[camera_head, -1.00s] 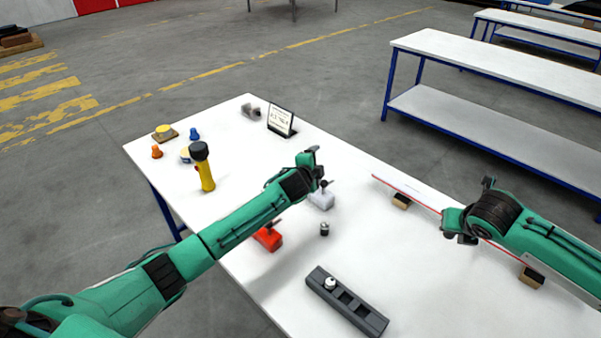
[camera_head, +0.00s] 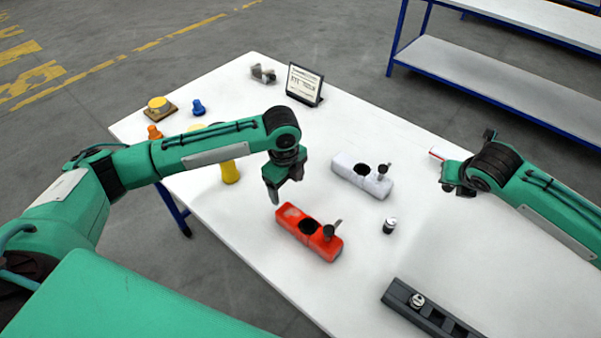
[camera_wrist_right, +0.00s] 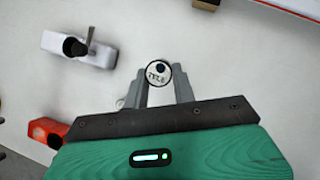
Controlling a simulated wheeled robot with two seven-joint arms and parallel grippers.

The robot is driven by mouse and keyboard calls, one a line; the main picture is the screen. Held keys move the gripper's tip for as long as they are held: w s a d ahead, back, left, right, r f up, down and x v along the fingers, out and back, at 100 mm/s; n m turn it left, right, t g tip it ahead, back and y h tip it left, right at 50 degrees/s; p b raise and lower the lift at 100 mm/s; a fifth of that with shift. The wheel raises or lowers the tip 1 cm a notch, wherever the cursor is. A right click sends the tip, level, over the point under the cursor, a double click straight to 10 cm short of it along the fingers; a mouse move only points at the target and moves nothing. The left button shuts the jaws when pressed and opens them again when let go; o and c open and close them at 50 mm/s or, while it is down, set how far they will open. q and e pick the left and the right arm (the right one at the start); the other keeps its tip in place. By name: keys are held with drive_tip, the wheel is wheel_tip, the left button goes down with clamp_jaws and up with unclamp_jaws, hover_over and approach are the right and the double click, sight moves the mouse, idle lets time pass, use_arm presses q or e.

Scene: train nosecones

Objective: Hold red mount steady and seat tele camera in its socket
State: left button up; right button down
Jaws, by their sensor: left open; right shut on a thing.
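The red mount (camera_head: 292,217) lies on the white table, with a dark round socket and a small lever at its right end. My left gripper (camera_head: 273,192) is open and points down, just above and beside the mount's left end, apart from it as far as I can tell. My right gripper (camera_wrist_right: 158,88) is shut on the tele camera (camera_wrist_right: 158,76), a small round piece lettered TELE between its fingertips. In the head view my right gripper (camera_head: 458,188) is raised right of the mounts; the tele camera cannot be made out there.
A white mount (camera_head: 349,170) lies behind the red one. A grey rack (camera_head: 437,322) holds another round piece (camera_head: 417,300).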

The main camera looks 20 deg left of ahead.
sight(285, 209)
use_arm(q)
drive_tip(key=shift+s+a, duration=0.25)
drive_tip(key=shift+s, duration=0.1)
use_arm(e)
drive_tip(key=shift+w+a+f, duration=0.1)
drive_tip(key=shift+a, duration=0.05)
use_arm(q)
drive_tip(key=shift+s+r+g, duration=0.1)
drive_tip(key=shift+s+g, duration=0.1)
drive_tip(key=shift+g, duration=0.1)
drive_tip(key=shift+d, duration=0.15)
wheel_tip(285, 209, down, 12)
use_arm(e)
drive_tip(key=s+a+r+n+g+y, duration=0.1)
drive_tip(key=s+a+n, duration=0.4)
drive_tip(key=a, duration=0.5)
drive_tip(key=s+a+r+n+g+y, duration=0.2)
drive_tip(key=s+a+n+g+y, duration=0.1)
drive_tip(key=a+n, duration=0.5)
drive_tip(key=s+a+r+n+g+y, duration=0.1)
drive_tip(key=s+a+n+g, duration=0.3)
drive_tip(key=a, duration=0.7)
drive_tip(key=s+r+n, duration=0.1)
drive_tip(key=s+n, duration=0.1)
drive_tip(key=shift+s+a+n+y, duration=0.35)
drive_tip(key=shift+n+y, duration=0.05)
